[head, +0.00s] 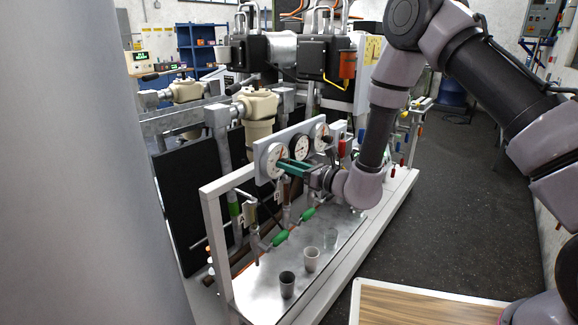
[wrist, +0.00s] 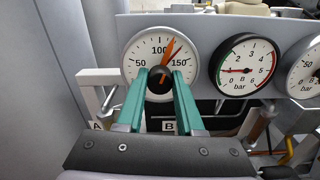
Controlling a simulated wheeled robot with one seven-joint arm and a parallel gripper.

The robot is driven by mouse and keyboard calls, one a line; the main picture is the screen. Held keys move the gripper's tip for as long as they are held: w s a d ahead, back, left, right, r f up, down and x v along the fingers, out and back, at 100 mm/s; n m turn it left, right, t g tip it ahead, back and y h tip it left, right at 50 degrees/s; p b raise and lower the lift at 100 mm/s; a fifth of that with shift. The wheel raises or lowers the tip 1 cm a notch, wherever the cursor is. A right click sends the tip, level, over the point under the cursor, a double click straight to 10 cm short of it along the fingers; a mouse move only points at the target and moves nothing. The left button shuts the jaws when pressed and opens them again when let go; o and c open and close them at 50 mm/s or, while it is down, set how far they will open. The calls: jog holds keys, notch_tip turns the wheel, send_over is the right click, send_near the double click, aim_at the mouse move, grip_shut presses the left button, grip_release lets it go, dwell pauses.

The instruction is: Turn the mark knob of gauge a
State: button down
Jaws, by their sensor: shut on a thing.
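The leftmost round white gauge (wrist: 135,50) carries the marks 50, 100 and 150; I take it as gauge a. It also shows in the head view (head: 270,160), on the grey panel. A dark round knob (wrist: 160,84) sits at its middle, partly covered by my fingers. An orange pointer (wrist: 168,50) leans up and slightly right, just past the 100. My gripper (wrist: 160,76) has two green fingers, shut on the knob from either side. In the head view my gripper (head: 285,162) reaches the gauge face from the right.
A second gauge (wrist: 245,64), marked in bar, sits close to the right, with a third gauge (wrist: 306,70) beyond it. Pipes with green handles (head: 280,238) run below the panel. Cups (head: 311,259) stand on the metal bench (head: 258,288). Open floor (head: 450,220) lies to the right.

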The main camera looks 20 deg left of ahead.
jog(key=shift+m, duration=1.9)
jog(key=c, duration=0.5)
grip_release()
jog(key=shift+c, duration=0.2)
jog(key=v, duration=1.1)
